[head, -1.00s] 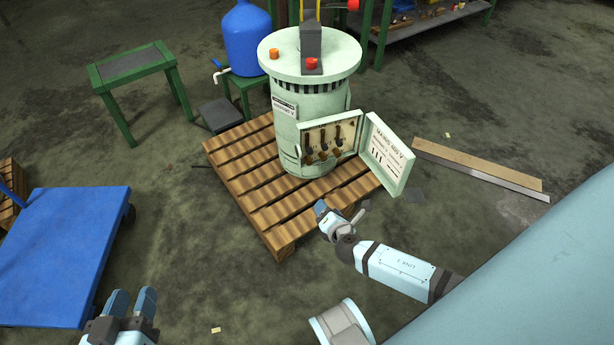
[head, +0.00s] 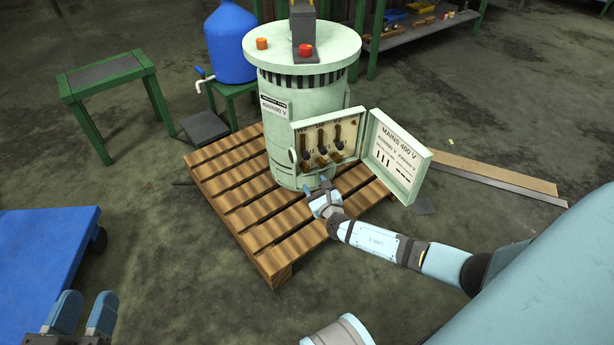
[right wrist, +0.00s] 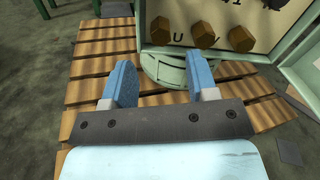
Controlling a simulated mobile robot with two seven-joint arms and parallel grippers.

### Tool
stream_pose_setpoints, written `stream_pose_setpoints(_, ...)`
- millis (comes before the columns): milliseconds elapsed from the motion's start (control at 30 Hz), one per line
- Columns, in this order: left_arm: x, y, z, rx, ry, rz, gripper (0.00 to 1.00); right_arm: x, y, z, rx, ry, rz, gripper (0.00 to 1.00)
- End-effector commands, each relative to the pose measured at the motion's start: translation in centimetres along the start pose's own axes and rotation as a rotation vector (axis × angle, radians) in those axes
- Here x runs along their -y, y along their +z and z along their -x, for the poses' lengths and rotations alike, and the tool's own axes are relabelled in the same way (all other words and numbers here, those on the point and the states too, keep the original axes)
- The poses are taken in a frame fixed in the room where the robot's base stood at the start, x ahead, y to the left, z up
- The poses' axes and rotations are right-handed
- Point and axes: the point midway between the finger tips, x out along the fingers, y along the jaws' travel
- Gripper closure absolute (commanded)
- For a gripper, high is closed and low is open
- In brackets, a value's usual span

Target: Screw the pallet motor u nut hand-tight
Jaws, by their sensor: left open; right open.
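The pale green motor (head: 305,105) stands upright on a wooden pallet (head: 225,190). Its terminal box (head: 296,140) is open and shows dark upper parts and a lower row of brass nuts. In the right wrist view the leftmost nut (right wrist: 160,31) has a letter U just to its right; two more nuts (right wrist: 205,33) (right wrist: 242,40) sit further right. My right gripper (head: 317,184) is open and empty, just below and in front of the box; its fingers (right wrist: 160,75) sit below the nuts, apart from them. My left gripper (head: 86,303) is open and empty, at the lower left.
The box door (head: 397,157) hangs open to the right of my right gripper. A blue cart (head: 45,260) stands at left, a green stool (head: 115,75) and blue drum (head: 230,45) behind. Boards (head: 490,173) lie on the floor at right. Floor in front of the pallet is clear.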

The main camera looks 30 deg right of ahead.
Motion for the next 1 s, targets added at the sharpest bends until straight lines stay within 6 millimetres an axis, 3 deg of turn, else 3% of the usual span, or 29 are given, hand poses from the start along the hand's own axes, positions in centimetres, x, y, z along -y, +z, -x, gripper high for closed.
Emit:
stream_pose_setpoints(100,0.5,0.3,-0.2,-0.035,-0.003,-0.060,0.57,-0.1,-0.4,-2.6,0.001,-0.002,-0.001,0.47)
stream_pose_setpoints(333,1.1,0.1,-0.5,-0.080,-0.009,-0.148,0.57,-0.1,-0.2,-6.0,0.000,-0.001,-0.001,0.47)
stream_pose_setpoints(767,1.3,-0.5,-0.6,-0.103,-0.009,-0.184,0.57,0.0,0.0,-6.9,-0.001,0.000,-0.002,0.47)
stream_pose_setpoints(1000,1.3,-0.4,-0.5,-0.100,-0.008,-0.185,0.57,0.0,0.0,-6.9,-0.001,0.000,-0.002,0.96)
